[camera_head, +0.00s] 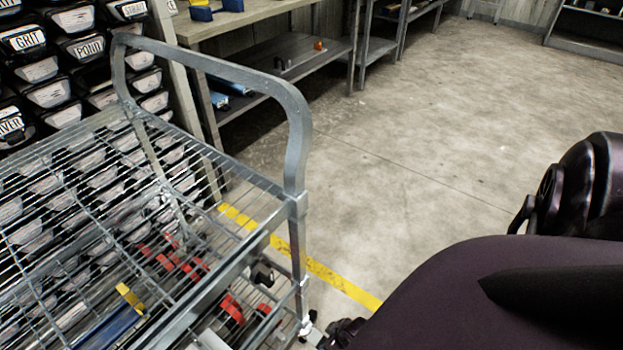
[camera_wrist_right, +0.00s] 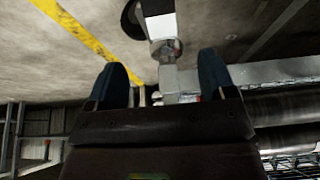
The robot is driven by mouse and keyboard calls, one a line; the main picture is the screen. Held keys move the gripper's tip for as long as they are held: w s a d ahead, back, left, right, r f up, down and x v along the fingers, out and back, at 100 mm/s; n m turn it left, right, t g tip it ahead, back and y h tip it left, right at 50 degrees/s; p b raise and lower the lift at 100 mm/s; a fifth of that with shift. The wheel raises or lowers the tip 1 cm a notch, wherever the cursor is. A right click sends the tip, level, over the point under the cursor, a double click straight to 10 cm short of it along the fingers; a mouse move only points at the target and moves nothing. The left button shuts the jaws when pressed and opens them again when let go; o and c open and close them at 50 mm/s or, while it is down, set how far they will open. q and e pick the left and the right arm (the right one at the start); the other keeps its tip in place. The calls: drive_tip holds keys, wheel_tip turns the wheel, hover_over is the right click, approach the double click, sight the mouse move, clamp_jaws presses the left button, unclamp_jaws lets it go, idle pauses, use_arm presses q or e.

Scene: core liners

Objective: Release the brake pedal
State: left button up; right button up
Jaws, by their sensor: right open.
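A metal cart (camera_head: 297,225) with wire shelves stands at the left in the head view. The right wrist view shows a caster with a dark wheel (camera_wrist_right: 131,20) and a pale metal bracket (camera_wrist_right: 160,22). A small metal piece (camera_wrist_right: 168,78) extends from it between my fingers; I cannot tell for sure whether this is the brake pedal. My right gripper (camera_wrist_right: 160,60) is open, its two blue-black fingertips apart on either side of the caster parts. No contact is clear. In the head view my right arm mostly hides this area. My left gripper is not in view.
Labelled black bins (camera_head: 78,50) and a workbench (camera_head: 215,30) stand behind. A yellow floor line (camera_head: 330,275) passes the cart. Open concrete floor lies right.

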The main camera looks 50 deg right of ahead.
sight(321, 342)
drive_tip(key=b+x, duration=0.2)
drive_tip(key=x, duration=0.1)
drive_tip(key=s+b+x, duration=0.1)
drive_tip(key=b+x, duration=0.1)
drive_tip(key=x, duration=0.1)
drive_tip(key=b+x, duration=0.2)
drive_tip(key=x, duration=0.1)
drive_tip(key=shift+s+d+f, duration=0.1)
drive_tip(key=shift+f, duration=0.35)
drive_tip(key=shift+b+x, duration=0.8)
drive_tip(key=shift+x, duration=0.15)
drive_tip(key=shift+w, duration=0.45)
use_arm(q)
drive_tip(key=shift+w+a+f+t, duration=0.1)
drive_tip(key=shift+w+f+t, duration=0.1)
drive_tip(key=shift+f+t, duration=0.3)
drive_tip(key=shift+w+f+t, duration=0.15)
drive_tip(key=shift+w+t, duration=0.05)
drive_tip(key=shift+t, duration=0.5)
use_arm(e)
drive_tip(key=c, duration=1.3)
